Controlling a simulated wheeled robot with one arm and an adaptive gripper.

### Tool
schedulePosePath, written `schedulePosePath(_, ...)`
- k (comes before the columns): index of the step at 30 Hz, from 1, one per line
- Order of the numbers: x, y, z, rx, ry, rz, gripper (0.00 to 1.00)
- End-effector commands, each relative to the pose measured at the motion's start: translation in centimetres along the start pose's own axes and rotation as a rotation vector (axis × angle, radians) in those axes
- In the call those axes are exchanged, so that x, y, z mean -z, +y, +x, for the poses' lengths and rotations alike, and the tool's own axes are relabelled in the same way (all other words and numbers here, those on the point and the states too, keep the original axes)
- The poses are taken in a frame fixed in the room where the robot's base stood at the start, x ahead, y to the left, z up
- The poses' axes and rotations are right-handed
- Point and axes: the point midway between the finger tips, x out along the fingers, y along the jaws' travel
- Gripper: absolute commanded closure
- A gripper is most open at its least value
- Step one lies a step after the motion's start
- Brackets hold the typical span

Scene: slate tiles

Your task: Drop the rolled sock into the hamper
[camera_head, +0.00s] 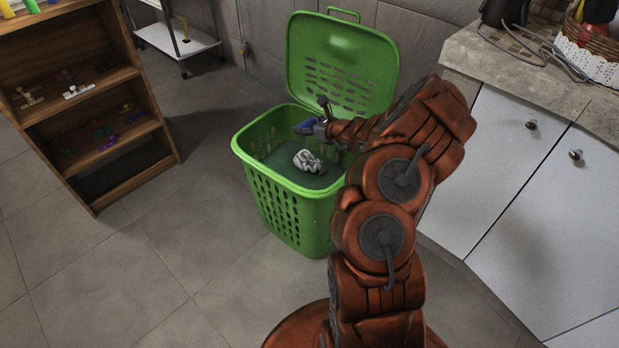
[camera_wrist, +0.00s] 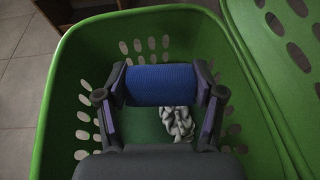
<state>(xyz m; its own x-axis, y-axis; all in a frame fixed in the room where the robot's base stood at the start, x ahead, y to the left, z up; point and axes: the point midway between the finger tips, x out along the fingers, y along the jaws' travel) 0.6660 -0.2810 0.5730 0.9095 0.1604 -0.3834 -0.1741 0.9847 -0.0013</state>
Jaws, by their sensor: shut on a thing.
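The green hamper (camera_head: 292,192) stands on the floor with its lid (camera_head: 341,62) raised at the back. In the wrist view its rim (camera_wrist: 62,62) surrounds my gripper. My gripper (camera_head: 308,127) is over the hamper's opening. In the wrist view my gripper (camera_wrist: 160,88) is shut on a blue rolled sock (camera_wrist: 160,84), held crosswise between both fingers. The sock also shows as a small blue shape in the head view (camera_head: 305,126). A crumpled grey and white cloth (camera_head: 308,161) lies on the hamper's bottom; it also shows below the sock in the wrist view (camera_wrist: 180,124).
A wooden shelf (camera_head: 100,141) with small items stands at the left. A white wheeled cart (camera_head: 178,40) is behind it. White cabinets (camera_head: 500,160) with a stone counter (camera_head: 560,62) are close on the right. The tiled floor at left front is clear.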

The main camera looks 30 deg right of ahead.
Motion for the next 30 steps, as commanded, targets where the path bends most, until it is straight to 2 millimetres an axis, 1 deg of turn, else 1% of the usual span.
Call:
schedulePosePath(1, 0.9, 0.0, 0.3, 0.0, 0.001, 0.001, 0.5)
schedulePosePath(9, 3.3, 0.0, 1.4, 0.0, -0.001, 0.002, 0.5)
schedulePosePath(13, 3.8, 0.0, 1.6, 0.0, -0.001, 0.002, 0.5)
schedulePosePath(21, 3.8, 0.0, 1.6, 0.0, -0.002, 0.002, 0.5)
schedulePosePath(22, 3.8, 0.0, 1.6, 0.0, -0.001, 0.002, 0.29)
schedulePosePath(27, 3.8, 0.0, 1.6, 0.0, -0.001, 0.002, 0.12)
schedulePosePath(30, 3.8, 0.0, 1.6, 0.0, -0.001, 0.002, 0.03)
